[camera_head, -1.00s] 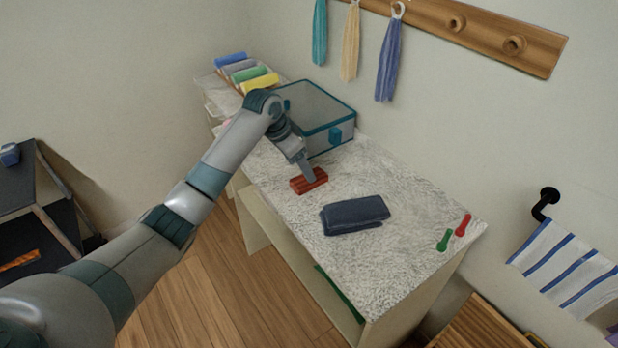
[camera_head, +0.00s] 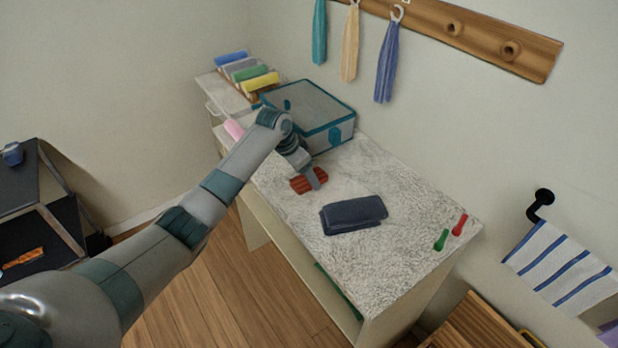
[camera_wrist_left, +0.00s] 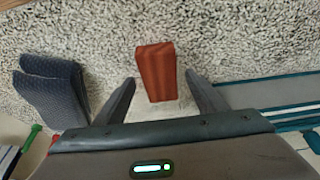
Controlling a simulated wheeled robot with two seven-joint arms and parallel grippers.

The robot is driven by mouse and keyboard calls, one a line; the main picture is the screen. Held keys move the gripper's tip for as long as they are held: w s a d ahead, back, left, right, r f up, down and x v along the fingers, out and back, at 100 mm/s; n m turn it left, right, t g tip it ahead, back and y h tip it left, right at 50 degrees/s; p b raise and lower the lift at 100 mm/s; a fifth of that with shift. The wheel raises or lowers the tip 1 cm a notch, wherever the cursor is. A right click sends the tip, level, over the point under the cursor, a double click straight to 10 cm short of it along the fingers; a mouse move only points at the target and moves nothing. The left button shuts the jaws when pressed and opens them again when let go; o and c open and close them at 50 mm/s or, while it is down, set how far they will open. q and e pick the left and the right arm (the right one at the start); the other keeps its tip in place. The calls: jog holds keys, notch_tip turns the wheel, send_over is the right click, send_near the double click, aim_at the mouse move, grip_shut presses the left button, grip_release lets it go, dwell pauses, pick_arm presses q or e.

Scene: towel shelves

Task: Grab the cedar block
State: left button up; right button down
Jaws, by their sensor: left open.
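The cedar block (camera_head: 301,184) is a reddish-brown block with grooves, lying on the speckled white tabletop (camera_head: 395,255). In the left wrist view the block (camera_wrist_left: 156,70) shows between and just beyond the two fingertips. My left gripper (camera_head: 315,180) is at the block in the head view and partly covers its right side. In the left wrist view the left gripper (camera_wrist_left: 160,85) is open, with one finger on each side of the block's near end and gaps visible. My right gripper is not in view.
A folded dark blue towel (camera_head: 353,214) lies close to the block. A clear box with teal edges (camera_head: 312,112) stands behind my gripper. Green (camera_head: 441,240) and red (camera_head: 460,225) small items lie near the table's right end.

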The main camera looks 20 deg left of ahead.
pick_arm(q)
jog(key=shift+w+d+f, duration=0.15)
jog(key=shift+f, duration=0.35)
jog(key=c, duration=1.2)
jog(key=shift+r, duration=0.1)
